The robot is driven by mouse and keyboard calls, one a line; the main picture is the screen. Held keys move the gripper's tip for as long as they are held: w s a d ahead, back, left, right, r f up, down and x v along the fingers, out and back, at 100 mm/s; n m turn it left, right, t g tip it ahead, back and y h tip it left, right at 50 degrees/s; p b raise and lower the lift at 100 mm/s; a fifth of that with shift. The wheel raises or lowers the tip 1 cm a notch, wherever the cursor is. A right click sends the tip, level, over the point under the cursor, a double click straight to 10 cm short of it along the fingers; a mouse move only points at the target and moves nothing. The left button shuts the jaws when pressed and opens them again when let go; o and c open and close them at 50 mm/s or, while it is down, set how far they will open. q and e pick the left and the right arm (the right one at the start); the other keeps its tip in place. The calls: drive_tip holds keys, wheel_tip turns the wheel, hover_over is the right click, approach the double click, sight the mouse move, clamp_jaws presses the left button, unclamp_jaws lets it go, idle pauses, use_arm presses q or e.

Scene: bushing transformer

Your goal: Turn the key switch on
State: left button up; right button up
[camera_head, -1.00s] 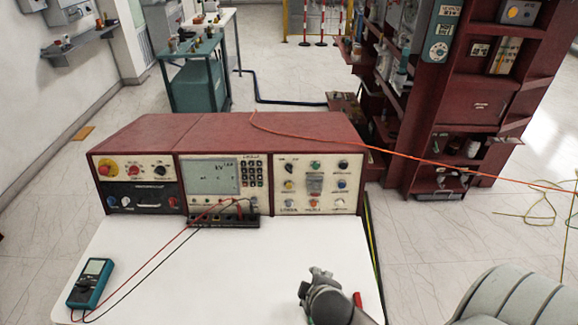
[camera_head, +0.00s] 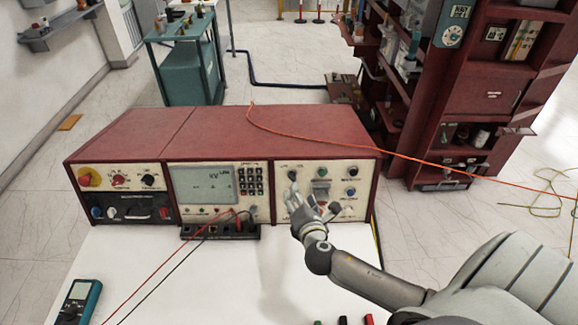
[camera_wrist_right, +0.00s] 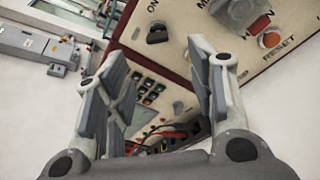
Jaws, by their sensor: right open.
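The red control console (camera_head: 215,128) stands at the back of the white table. A dark rotary switch (camera_head: 292,176), which appears to be the key switch, is at the upper left of its right panel. In the right wrist view this switch (camera_wrist_right: 157,34) sits under an "ON" label, beyond the fingertips. My right gripper (camera_head: 308,200) is just below the switch, in front of the right panel. My left gripper is not in view.
A black terminal strip (camera_head: 220,231) with red and black leads sits below the console's screen. A blue meter (camera_head: 79,300) lies at front left. Several markers (camera_head: 343,320) lie at the front edge. An orange cable (camera_head: 400,157) crosses the console top. A red shelf (camera_head: 480,95) stands behind at right.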

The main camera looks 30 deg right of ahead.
sight(293, 180)
drive_tip(key=p+x, duration=0.1)
drive_tip(key=x, duration=0.7)
drive_tip(key=shift+r, duration=0.15)
drive_tip(key=shift+x, duration=0.95)
drive_tip(key=shift+w, duration=0.2)
drive_tip(key=shift+w+d, duration=0.1)
drive_tip(key=shift+w, duration=0.15)
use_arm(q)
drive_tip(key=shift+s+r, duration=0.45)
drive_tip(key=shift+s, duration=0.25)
use_arm(e)
clamp_jaws()
